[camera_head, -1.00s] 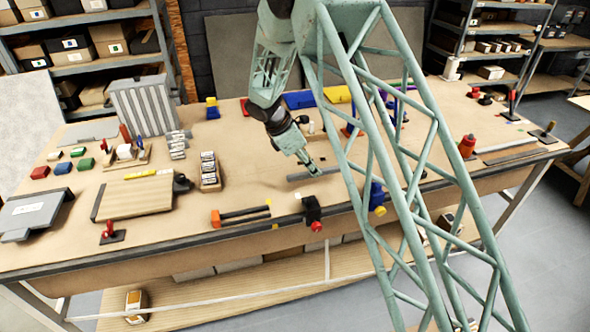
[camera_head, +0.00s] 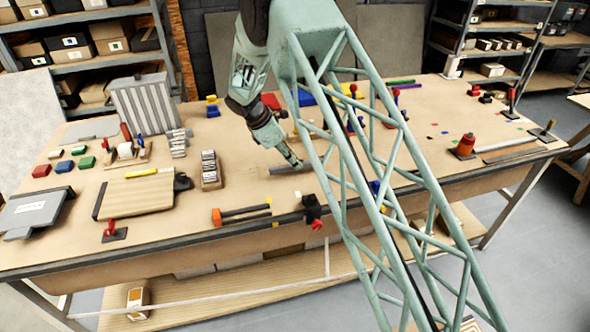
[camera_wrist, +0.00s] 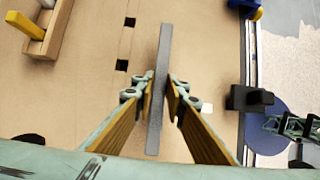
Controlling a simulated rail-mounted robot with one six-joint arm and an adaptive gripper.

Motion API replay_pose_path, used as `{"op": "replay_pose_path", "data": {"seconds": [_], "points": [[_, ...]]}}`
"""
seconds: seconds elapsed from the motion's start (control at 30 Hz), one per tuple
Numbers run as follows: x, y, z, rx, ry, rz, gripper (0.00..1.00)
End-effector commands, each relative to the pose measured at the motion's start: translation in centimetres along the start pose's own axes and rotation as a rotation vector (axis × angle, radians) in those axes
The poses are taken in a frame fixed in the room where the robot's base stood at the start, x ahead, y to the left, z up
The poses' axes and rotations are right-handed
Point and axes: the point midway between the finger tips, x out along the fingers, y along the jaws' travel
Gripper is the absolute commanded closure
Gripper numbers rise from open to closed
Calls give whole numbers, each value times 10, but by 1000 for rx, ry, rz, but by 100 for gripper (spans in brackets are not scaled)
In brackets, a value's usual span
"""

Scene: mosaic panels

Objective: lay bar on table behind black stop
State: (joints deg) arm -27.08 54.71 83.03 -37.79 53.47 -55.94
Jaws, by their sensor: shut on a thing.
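The bar (camera_head: 284,169) is long, flat and grey, and my gripper (camera_head: 295,164) is shut on it. In the wrist view the bar (camera_wrist: 154,132) runs up the picture between the two fingers of my gripper (camera_wrist: 161,88). I cannot tell whether its underside touches the table (camera_head: 255,185). A black block (camera_wrist: 249,98) is at the table's edge, right of the bar and apart from it; it also shows in the head view (camera_head: 311,207). I cannot tell whether this block is the black stop. Two black squares (camera_wrist: 121,65) are left of the bar.
A wooden holder (camera_head: 211,176) with white-topped pieces stands left of my gripper. A wooden board (camera_head: 137,197) lies further left. An orange-ended clamp (camera_head: 243,213) lies near the front edge. Bare table surrounds the bar. A red cone-like object (camera_head: 466,145) stands far right.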

Motion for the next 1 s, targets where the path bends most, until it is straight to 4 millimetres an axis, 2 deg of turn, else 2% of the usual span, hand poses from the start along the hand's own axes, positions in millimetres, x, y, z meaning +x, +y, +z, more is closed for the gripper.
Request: {"op": "replay_pose_path", "data": {"seconds": [0.43,0.97,1.0], "points": [[27,0,-16,0,0,-1,100],[33,0,-19,0,0,0,100],[33,0,-19,0,0,-1,85]]}}
